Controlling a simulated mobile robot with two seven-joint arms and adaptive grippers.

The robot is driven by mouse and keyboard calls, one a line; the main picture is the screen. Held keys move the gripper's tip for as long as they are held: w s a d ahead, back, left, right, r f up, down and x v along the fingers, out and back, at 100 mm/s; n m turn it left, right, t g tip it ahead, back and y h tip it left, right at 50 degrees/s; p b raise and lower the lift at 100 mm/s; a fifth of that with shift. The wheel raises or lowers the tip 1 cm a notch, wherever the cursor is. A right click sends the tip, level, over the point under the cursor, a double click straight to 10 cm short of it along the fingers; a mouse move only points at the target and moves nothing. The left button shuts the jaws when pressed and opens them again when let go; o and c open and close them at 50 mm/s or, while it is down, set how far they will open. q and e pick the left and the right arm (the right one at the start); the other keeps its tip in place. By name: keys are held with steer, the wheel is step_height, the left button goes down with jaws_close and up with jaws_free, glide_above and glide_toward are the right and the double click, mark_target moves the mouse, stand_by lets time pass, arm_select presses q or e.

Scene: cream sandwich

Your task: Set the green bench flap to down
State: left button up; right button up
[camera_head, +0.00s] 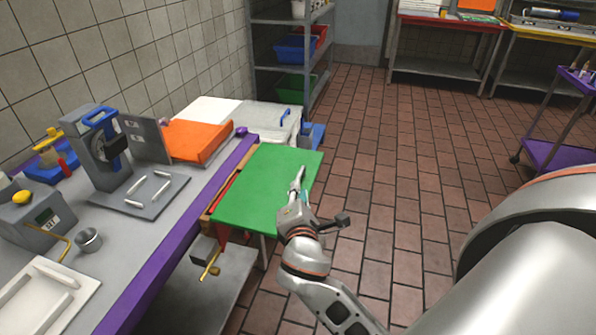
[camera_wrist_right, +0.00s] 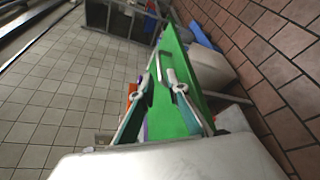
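The green bench flap (camera_head: 252,183) is a flat green panel along the right edge of the bench. It stands out from the bench, roughly level with its top. My right gripper (camera_head: 299,178) is at the flap's outer right side, overlapping it in the head view. In the right wrist view the green flap (camera_wrist_right: 172,118) shows behind and between the fingers of my right gripper (camera_wrist_right: 163,66). Whether the fingers are closed on the flap's edge or only beside it is unclear. My left gripper is not in view.
The bench has a purple front edge (camera_head: 165,250) and carries a grey machine (camera_head: 100,150), an orange box (camera_head: 195,142) and a metal cup (camera_head: 88,240). A brass-coloured handle (camera_head: 210,265) hangs below the flap. Shelving (camera_head: 262,62) stands behind. The tiled floor (camera_head: 400,160) to the right is clear.

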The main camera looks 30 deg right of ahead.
mark_target(299, 177)
steer(key=shift+x, duration=3.8)
jaws_close()
